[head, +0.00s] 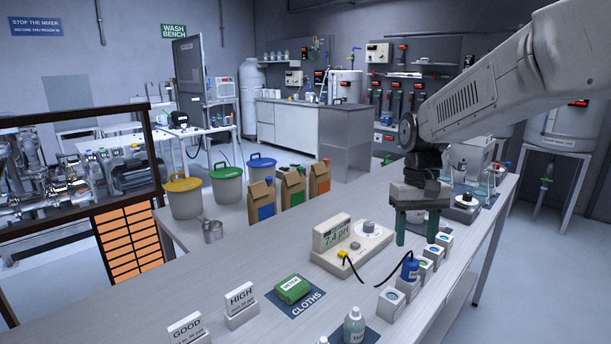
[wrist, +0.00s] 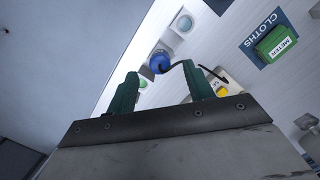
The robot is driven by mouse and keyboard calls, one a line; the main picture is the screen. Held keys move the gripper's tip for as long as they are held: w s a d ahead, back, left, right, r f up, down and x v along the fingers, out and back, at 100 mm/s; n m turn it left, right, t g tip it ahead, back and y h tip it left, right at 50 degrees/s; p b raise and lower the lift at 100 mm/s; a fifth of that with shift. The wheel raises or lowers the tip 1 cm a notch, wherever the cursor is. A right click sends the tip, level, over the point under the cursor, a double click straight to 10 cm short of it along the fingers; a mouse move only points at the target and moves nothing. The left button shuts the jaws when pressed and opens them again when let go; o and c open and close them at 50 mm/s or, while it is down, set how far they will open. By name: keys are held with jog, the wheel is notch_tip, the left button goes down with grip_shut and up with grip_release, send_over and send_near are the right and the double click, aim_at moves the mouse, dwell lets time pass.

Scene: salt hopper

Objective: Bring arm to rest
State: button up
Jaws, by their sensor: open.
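My gripper (head: 416,236) hangs from my arm over the right side of the bench, its two green fingers pointing down. In the wrist view my gripper (wrist: 160,76) is open, with nothing held between the fingers. A blue-capped probe (head: 410,268) on a black cable stands at a white holder below and near the fingers. In the wrist view the blue probe top (wrist: 159,62) shows beyond the fingertips, apart from them as far as I can tell. The cable runs to the pH meter (head: 345,245), which reads 7.4 pH.
White cups in blocks (head: 433,254) line the bench's right edge. A green packet (head: 292,289) lies on the blue CLOTHS mat (head: 311,303). A clear bottle (head: 354,325) and the GOOD (head: 187,330) and HIGH (head: 240,303) signs stand in front. Lidded buckets (head: 184,198) and paper bags (head: 293,187) stand behind.

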jog(key=s+d+r+t, duration=0.1)
jog(key=s, duration=1.3)
jog(key=s+d+t, duration=0.2)
jog(key=s, duration=1.3)
jog(key=shift+s+d+r+m, duration=0.2)
jog(key=shift+s+r+m, duration=0.05)
jog(key=shift+r+m, duration=0.15)
